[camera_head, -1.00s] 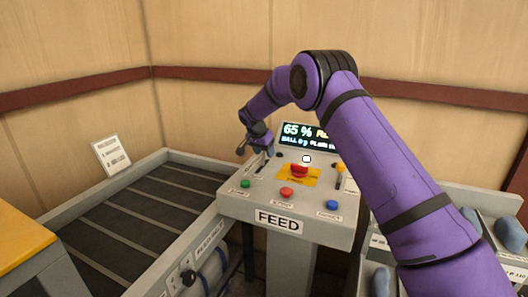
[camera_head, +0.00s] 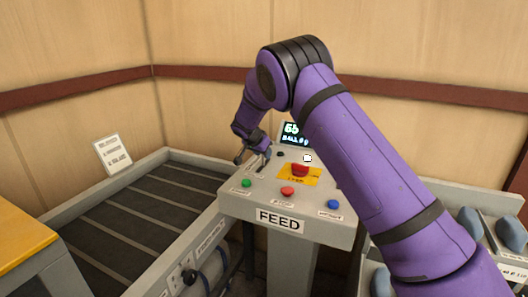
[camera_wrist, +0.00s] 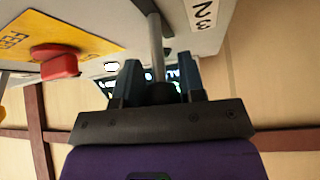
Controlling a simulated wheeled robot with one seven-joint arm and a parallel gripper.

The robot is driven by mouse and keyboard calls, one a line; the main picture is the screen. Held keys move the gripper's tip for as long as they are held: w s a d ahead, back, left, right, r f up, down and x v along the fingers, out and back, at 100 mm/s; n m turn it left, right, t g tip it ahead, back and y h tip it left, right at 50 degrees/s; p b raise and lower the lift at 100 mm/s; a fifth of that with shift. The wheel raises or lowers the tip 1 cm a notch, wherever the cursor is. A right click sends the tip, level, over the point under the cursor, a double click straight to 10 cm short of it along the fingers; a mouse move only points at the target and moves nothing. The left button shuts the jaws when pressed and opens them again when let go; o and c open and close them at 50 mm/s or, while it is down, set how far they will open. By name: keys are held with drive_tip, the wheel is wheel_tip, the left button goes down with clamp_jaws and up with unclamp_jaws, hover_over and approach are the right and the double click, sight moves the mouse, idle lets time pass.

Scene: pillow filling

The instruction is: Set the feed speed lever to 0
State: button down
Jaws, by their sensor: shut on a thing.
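The feed panel (camera_head: 232,204) is a grey sloped console with a "FEED" label on its front. My gripper (camera_head: 254,158) is at the panel's left side, over the lever slot. In the wrist view my gripper (camera_wrist: 160,82) has its two dark fingers on either side of the lever (camera_wrist: 156,42), a grey rod with a dark end between them. It is shut on the lever. In the head view the lever is mostly hidden by the gripper. The display (camera_head: 291,132) is partly covered by my arm; its full reading cannot be told.
A red button on a yellow plate (camera_head: 300,171) sits mid-panel, also in the wrist view (camera_wrist: 58,62). Green (camera_head: 246,183), red (camera_head: 287,191) and blue (camera_head: 333,204) buttons line the front. A slatted bed (camera_head: 140,208) lies left. Grey-blue pieces lie in trays at right.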

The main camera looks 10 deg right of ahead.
sight(263, 158)
drive_tip(key=shift+s+a+f+t+h, duration=0.2)
drive_tip(key=shift+s+a+t+h, duration=0.3)
drive_tip(key=shift+t, duration=0.2)
drive_tip(key=shift+s+a+f+t+h, duration=0.15)
drive_tip(key=shift+s+a+t+h, duration=0.2)
drive_tip(key=shift+s+t+h, duration=0.3)
drive_tip(key=c, duration=0.8)
unclamp_jaws()
drive_tip(key=v, duration=1.1)
drive_tip(key=shift+f, duration=0.15)
drive_tip(key=shift+d, duration=0.1)
